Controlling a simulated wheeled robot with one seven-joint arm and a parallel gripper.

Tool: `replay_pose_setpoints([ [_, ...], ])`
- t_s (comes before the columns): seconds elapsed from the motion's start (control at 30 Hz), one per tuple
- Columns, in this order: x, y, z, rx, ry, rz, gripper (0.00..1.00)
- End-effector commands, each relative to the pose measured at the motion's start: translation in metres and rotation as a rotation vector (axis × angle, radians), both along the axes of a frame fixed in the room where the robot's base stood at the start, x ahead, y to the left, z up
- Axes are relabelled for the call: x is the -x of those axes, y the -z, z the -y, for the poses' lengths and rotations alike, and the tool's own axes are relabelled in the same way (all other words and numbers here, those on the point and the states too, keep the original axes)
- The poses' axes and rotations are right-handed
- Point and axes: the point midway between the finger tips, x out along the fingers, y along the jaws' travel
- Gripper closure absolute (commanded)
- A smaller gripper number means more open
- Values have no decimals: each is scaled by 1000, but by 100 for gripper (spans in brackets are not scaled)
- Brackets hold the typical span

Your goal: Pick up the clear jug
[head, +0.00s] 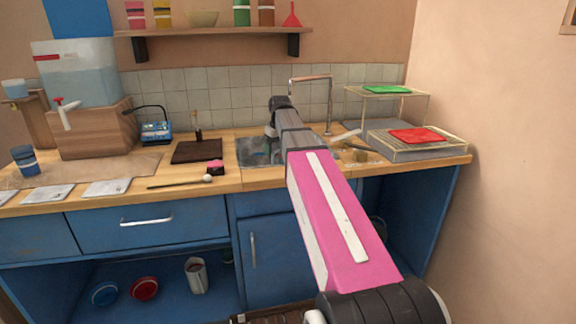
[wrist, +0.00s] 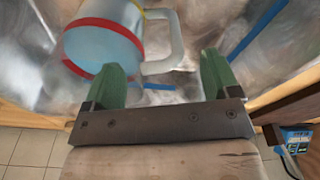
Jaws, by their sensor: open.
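In the wrist view a pale, bluish jug (wrist: 100,50) with a red band, a yellow stripe and a whitish handle (wrist: 178,45) is at the upper left, over the shiny metal sink (wrist: 215,25). It looks like the clear jug. My gripper (wrist: 162,64) has two green fingers spread apart. The left finger overlaps the edge of the jug's body in the picture. The handle shows in the gap between the fingers, nothing clamped; whether either finger touches the jug I cannot tell. In the head view my arm reaches over the sink (head: 252,152), and I cannot make out the jug there.
A wire rack (head: 428,108) with a red sponge-like slab (head: 416,135) stands right of the sink. A dark board (head: 196,151) and a blue device (head: 156,132) lie left. A tap (head: 329,100) rises behind the sink. A large water tank (head: 75,75) stands at the left.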

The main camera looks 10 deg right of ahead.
Motion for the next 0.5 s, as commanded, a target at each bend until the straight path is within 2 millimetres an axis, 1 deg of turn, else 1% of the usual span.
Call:
replay_pose_setpoints([
  [0.1, -4, 17, -4, -1, 0, -1, 18],
  [0.23, -5, 31, -4, 0, 0, 0, 18],
  [0.33, -6, 36, -4, 0, 0, 0, 18],
  [0.5, -6, 35, -4, 0, 0, 1, 18],
])
